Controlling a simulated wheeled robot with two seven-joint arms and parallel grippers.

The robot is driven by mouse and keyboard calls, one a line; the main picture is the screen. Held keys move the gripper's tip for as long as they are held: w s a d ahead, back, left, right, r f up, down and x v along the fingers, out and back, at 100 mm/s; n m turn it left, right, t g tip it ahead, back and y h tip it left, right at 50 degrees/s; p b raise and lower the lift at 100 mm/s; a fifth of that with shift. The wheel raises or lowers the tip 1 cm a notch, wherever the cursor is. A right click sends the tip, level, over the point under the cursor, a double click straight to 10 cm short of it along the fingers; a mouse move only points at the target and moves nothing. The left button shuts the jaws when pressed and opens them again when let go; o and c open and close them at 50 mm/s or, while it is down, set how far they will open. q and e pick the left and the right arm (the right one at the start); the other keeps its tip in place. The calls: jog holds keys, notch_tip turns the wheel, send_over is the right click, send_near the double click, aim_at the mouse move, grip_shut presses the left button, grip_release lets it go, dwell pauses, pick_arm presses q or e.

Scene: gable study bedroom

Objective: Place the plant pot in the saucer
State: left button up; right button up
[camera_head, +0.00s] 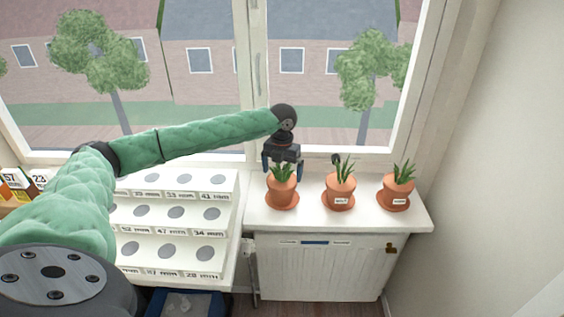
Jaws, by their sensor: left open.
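Three terracotta plant pots with green spiky plants stand in a row on the white windowsill. The left pot (282,193) has a terracotta saucer (284,206) under it and no label that I can see. Whether the fingers touch the pot is unclear. My right gripper is out of view.
The windowsill (300,222) has bare room along its front edge. The window stands close behind the pots. A small dark fitting (336,158) is behind the middle plant. A white stepped rack (226,228) with grey discs and labels is left of the sill. A blue bin (150,303) stands below.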

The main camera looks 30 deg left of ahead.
aim_at(282, 186)
pick_arm(q)
jog(key=shift+r+b, duration=0.7)
jog(key=shift+r, duration=2.1)
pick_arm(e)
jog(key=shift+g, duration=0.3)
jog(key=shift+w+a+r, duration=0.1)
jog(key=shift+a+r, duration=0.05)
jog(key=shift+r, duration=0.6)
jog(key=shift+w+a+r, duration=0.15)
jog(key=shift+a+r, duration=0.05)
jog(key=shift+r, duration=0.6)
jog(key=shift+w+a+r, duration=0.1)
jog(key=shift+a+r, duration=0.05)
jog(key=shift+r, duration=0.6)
